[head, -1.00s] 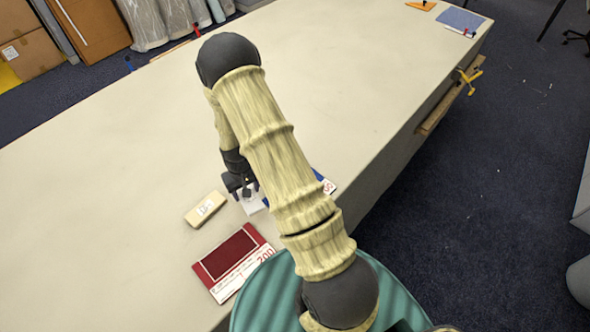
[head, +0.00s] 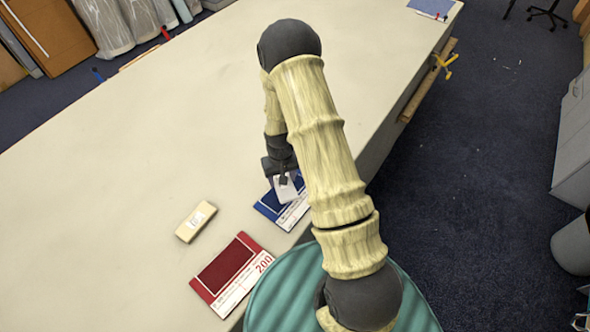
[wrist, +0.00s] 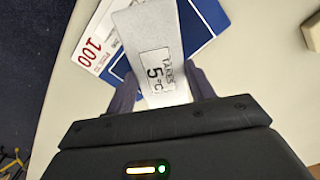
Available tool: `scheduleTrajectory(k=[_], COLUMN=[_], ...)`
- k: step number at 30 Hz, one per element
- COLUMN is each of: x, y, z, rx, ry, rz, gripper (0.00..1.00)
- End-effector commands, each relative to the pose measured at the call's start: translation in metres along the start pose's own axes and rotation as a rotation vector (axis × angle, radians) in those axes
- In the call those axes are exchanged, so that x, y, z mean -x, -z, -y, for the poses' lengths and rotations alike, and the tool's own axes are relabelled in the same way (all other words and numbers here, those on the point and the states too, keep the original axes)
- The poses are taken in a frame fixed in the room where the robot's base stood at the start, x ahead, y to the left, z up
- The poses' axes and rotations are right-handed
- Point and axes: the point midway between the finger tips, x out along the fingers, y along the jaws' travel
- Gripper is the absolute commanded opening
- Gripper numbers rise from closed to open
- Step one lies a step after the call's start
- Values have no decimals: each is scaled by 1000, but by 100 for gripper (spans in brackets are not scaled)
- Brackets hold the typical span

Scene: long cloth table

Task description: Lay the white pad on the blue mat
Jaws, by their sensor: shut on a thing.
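My gripper (head: 284,177) is shut on the white pad (head: 287,190), above the blue mat. The pad also shows in the wrist view (wrist: 160,35) between my fingers, with a "5 °C" label. The blue mat (head: 268,206) lies on the table near its right edge, with a white printed strip reading 100 in the wrist view (wrist: 215,60). The pad covers part of the mat in both views. I cannot tell whether the pad touches the mat.
A red mat (head: 226,262) marked 200 lies nearer the table's front. A beige block (head: 196,221) with a white label lies to the left. A yellow clamp (head: 445,65) sits at the right edge.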

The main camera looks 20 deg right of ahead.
Motion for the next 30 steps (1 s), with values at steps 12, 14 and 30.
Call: scheduleTrajectory(k=[12, 14, 30], x=[0, 0, 11], y=[0, 0, 2], z=[1, 1, -3], rx=[2, -1, -679], ry=[0, 0, -1], rz=[0, 0, -2], gripper=[31, 31, 31])
